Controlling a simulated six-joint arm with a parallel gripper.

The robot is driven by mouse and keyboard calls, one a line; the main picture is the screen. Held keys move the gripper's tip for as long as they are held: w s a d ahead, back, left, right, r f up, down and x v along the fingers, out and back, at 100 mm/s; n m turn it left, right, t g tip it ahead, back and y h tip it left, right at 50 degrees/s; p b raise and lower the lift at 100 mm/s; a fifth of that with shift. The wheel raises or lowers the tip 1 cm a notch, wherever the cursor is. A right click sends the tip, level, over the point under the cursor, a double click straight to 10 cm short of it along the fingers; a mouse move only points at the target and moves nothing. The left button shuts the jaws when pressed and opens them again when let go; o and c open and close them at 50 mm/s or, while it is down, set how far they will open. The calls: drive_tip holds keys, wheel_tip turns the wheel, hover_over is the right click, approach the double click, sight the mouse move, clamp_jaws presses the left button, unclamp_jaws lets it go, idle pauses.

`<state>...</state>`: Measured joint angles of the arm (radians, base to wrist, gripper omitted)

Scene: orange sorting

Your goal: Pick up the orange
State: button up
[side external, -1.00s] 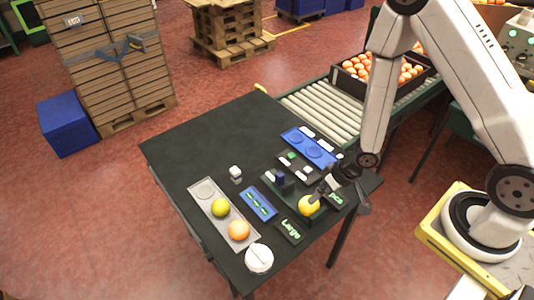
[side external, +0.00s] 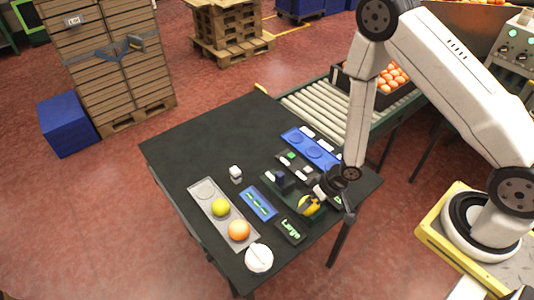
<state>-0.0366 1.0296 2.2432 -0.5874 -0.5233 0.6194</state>
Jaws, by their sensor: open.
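An orange (side external: 239,230) sits at the near end of a long grey tray (side external: 250,243). A yellow-green fruit (side external: 220,207) rests beside it in the same tray. A yellow-orange fruit (side external: 308,207) sits on a dark device (side external: 270,189) on the right of the table. My gripper (side external: 324,203) is open and low over this fruit, and part of it hides some of the fruit's surface. I cannot tell whether it touches the fruit.
The black table (side external: 200,150) is bare at its far left. A blue panel (side external: 258,203), a "Large" sign (side external: 290,230) and a white round object (side external: 259,258) lie near the tray. A blue tray (side external: 312,149) lies behind, before a roller conveyor (side external: 318,107).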

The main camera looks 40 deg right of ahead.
drive_tip(key=shift+f, duration=0.2)
idle(0.4)
drive_tip(key=c, duration=1.2)
drive_tip(key=shift+r, duration=0.15)
drive_tip(key=shift+r, duration=4.9)
